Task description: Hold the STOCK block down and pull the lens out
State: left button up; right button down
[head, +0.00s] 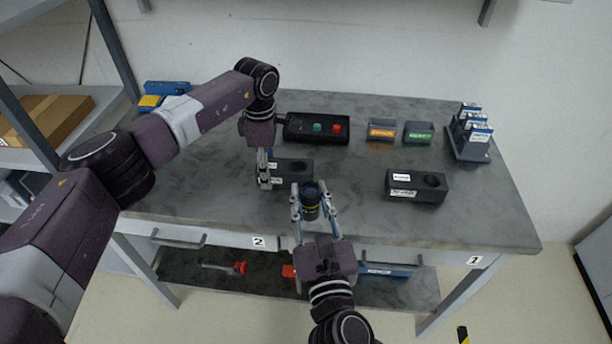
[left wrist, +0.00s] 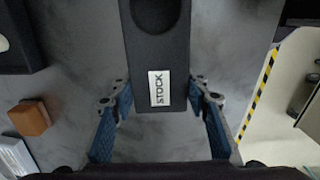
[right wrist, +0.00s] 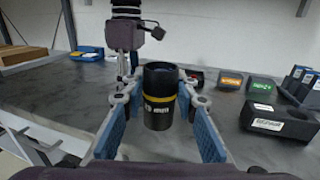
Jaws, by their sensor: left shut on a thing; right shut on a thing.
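The black STOCK block (head: 292,168) lies on the grey table, and its label reads STOCK in the left wrist view (left wrist: 158,65). Its round socket shows at the top of that view and looks empty. My left gripper (head: 265,178) is shut on the end of the block, one finger on each side. The black lens (head: 311,203) with a yellow ring is upright in my right gripper (head: 312,208), which is shut on it. The lens (right wrist: 159,95) is clear of the block, in front of it, and appears held above the table.
A second black block (head: 417,186) with a round hole stands to the right. Behind are a button box (head: 316,128), an orange-labelled box (head: 382,132), a green-labelled box (head: 419,133) and a rack (head: 470,148) of small boxes. The table's front right is clear.

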dwell(0.3)
pick_arm(q)
jog(key=o, duration=1.2)
jog(key=shift+o, duration=0.2)
jog(key=shift+r, duration=0.15)
notch_tip(320, 180, up, 12)
jog(key=shift+f, duration=0.2)
